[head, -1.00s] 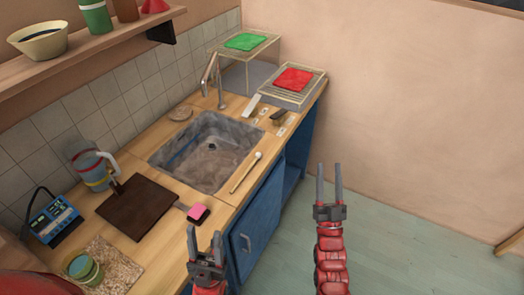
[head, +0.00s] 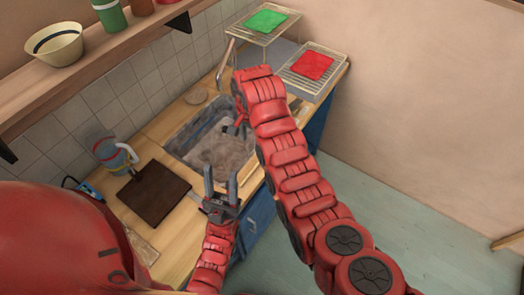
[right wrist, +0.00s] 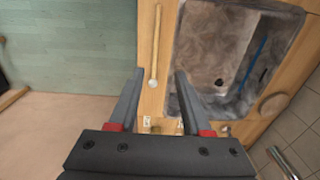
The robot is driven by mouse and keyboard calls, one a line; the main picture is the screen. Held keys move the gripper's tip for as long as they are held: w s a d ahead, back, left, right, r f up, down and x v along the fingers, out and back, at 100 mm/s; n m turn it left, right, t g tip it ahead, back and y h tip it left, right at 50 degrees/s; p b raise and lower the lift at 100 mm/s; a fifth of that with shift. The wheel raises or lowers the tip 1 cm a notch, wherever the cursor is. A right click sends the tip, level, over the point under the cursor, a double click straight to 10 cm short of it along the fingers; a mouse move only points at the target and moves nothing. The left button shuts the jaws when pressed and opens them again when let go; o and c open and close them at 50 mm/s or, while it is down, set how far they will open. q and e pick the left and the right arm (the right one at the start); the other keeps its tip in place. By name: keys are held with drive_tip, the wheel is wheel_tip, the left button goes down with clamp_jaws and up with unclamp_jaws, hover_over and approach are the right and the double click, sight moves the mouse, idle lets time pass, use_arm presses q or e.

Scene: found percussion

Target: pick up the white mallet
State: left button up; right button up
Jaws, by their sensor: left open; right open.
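The white mallet (right wrist: 155,50) lies on the wooden counter strip beside the sink in the right wrist view. It has a pale wooden stick and a round white head at its lower end. My right gripper (right wrist: 158,76) is open and empty, with the mallet showing between its fingers from above; the gap in height is hard to judge. In the head view my right gripper (head: 241,126) is small, partly covered by its own arm, and over the sink area. The mallet is hidden there. My left gripper (head: 220,178) is open and empty near the counter's front edge.
The sink (right wrist: 227,55) is right beside the mallet. A brown board (head: 153,192) and a jug (head: 115,155) are on the counter. A red cloth (head: 312,65) lies on a rack at the back, and a green cloth (head: 266,21) on a raised rack. The shelf (head: 75,85) overhangs at left.

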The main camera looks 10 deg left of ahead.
drive_tip(key=b, duration=0.8)
hover_over(251, 172)
wheel_tip(251, 172, down, 7)
wheel_tip(251, 172, down, 4)
drive_tip(key=shift+w+d+r+g+p, duration=0.1)
drive_tip(key=shift+d+r+g+p, duration=0.05)
drive_tip(key=shift+r+g+p, duration=0.15)
wheel_tip(251, 172, down, 4)
drive_tip(key=shift+f+p, duration=0.1)
drive_tip(key=shift+p, duration=1.15)
drive_tip(key=shift+f, duration=0.95)
clamp_jaws()
